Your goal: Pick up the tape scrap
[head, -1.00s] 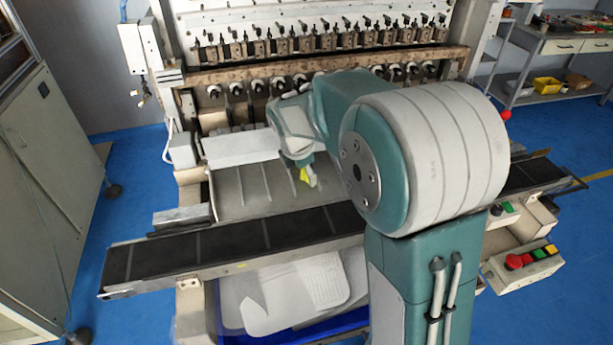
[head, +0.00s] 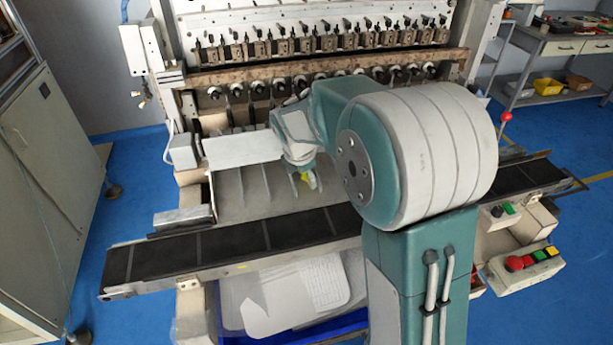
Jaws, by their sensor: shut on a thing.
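The tape scrap is a small yellow piece (head: 311,180) at the tip of my gripper (head: 305,174), in the middle of the head view. My gripper is shut on it and points down over the pale sloping tray (head: 236,188) of the winder. The fingers are small and partly hidden by my wrist, so the exact grip does not show. I cannot tell whether the scrap touches the tray.
A dark conveyor belt (head: 225,241) runs across in front of the tray. The winder's row of spindles (head: 275,86) stands behind. A control box (head: 527,264) with buttons is at right. A blue bin (head: 305,338) with pale sheets lies below.

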